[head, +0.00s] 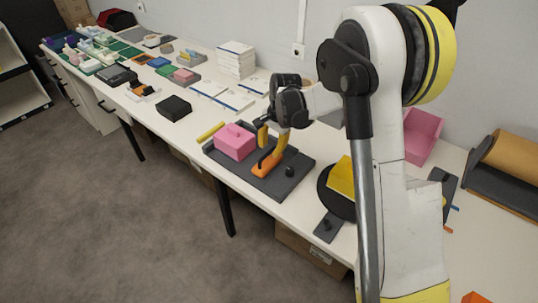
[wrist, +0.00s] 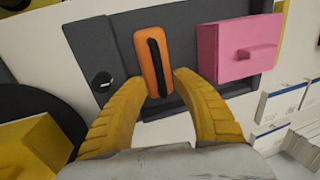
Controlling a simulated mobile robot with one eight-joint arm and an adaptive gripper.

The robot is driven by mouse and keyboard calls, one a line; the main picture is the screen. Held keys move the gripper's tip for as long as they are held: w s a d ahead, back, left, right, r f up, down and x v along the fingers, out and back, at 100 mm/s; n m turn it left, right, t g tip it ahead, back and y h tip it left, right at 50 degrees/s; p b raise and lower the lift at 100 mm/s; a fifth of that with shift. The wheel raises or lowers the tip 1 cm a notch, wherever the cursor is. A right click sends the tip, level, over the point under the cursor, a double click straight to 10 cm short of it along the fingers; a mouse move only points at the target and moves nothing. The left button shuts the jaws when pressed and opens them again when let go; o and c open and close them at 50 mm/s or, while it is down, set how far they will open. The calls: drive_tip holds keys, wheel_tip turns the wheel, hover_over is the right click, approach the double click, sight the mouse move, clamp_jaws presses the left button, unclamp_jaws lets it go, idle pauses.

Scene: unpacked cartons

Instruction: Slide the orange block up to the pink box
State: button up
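The orange block (head: 264,168) lies on a dark grey board (head: 292,178), and a black bar runs along its top. In the wrist view, the orange block (wrist: 142,48) is left of the pink box (wrist: 222,50), with a strip of bare board between them. The pink box (head: 234,143) has a small raised grip and stands on the same board. My gripper (head: 271,148) is above the orange block, pointing down. In the wrist view, the yellow fingers of my gripper (wrist: 158,78) are spread apart at either side of the block's near end. I see no clear contact.
A black knob (head: 290,172) stands on the board near the block. A yellow bar (head: 210,132) lies beyond the pink box. A black round piece with a yellow block (head: 341,177) is to the right. White boxes (head: 236,60) are stacked farther back.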

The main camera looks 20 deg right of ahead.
sight(268, 159)
drive_tip(key=shift+w+a+f, duration=0.15)
drive_tip(key=shift+f, duration=1)
drive_tip(key=shift+r, duration=0.1)
clamp_jaws()
